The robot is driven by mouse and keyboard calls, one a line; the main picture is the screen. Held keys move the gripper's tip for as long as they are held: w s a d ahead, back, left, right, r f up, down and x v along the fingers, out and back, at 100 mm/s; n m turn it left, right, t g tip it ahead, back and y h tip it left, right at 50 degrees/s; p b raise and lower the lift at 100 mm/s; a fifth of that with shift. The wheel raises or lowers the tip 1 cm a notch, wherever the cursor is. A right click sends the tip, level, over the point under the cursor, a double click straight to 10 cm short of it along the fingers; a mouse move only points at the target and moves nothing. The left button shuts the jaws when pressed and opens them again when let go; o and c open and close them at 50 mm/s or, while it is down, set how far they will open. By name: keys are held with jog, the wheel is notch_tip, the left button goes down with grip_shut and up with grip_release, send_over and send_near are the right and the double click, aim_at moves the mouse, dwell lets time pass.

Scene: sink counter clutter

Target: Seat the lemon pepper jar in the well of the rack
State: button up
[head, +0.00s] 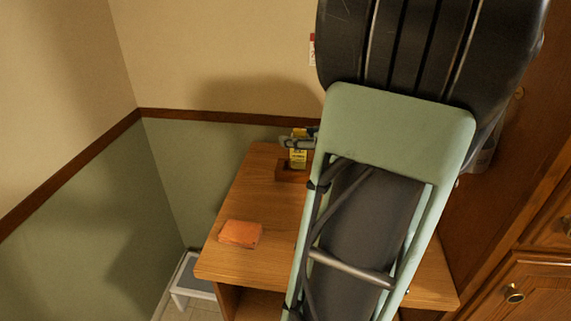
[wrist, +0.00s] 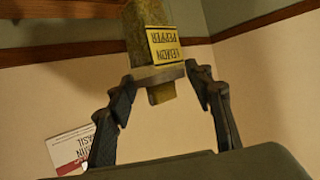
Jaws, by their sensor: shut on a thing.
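The lemon pepper jar (head: 298,158) has a yellow label and stands roughly upright at the small brown wooden rack (head: 283,177) in the head view. I cannot tell whether its base is inside the well or just above it. My gripper (head: 299,141) is shut on the jar near its top. In the wrist view the jar (wrist: 147,30) appears upside down, its "lemon pepper" label readable, with my gripper (wrist: 158,76) closed around its narrower end. The jar's base and the well are out of the wrist view.
The rack is on a wooden counter (head: 270,210) near the back wall. An orange block (head: 240,233) lies at the counter's front left. A white and red label reading "basil" (wrist: 72,148) shows in the wrist view. My arm hides the counter's right part. A white stool (head: 190,277) stands below.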

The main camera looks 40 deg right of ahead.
jog(key=shift+w+d+f+b, duration=0.4)
jog(key=shift+w+d+f, duration=0.85)
jog(key=shift+w+f, duration=0.7)
jog(key=shift+w+d+f+b, duration=0.4)
jog(key=shift+w+d+f, duration=1.05)
jog(key=shift+f, duration=0.85)
jog(key=shift+w+d+f+b, duration=0.4)
jog(key=shift+w+d+f, duration=0.7)
jog(key=shift+w+f, duration=0.9)
jog(key=shift+s+f, duration=0.1)
jog(key=shift+f, duration=0.05)
jog(key=shift+f, duration=0.15)
jog(key=o, duration=1.2)
jog(key=shift+o, duration=0.2)
